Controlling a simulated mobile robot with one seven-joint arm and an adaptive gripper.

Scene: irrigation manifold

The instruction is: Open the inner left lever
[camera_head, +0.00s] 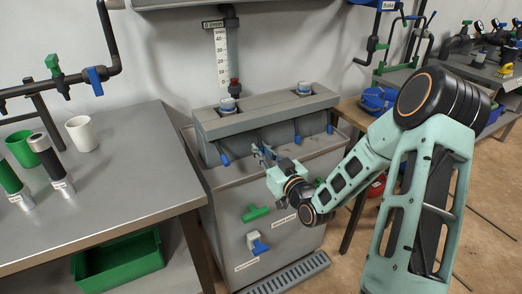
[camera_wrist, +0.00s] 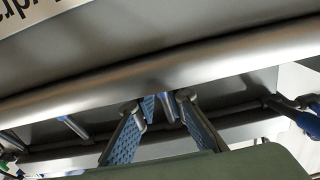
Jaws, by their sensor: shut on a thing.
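The inner left lever is a thin blue-tipped handle under the front edge of the grey manifold (camera_head: 225,126). In the wrist view the lever (camera_wrist: 148,108) shows between my two fingers. My gripper (camera_head: 263,153) is at this lever, and its fingertips in the wrist view (camera_wrist: 158,107) are closed around it. In the head view my fingers hide most of the lever. The outer left lever (camera_head: 224,159) hangs to the left, and the inner right lever (camera_head: 297,138) and outer right lever (camera_head: 329,129) hang to the right.
A green handle (camera_head: 255,213) and a blue tap (camera_head: 258,246) stick out from the cabinet front below. A metal table (camera_head: 120,195) with cups and cylinders stands at left. A drain grate (camera_head: 290,275) lies on the floor in front.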

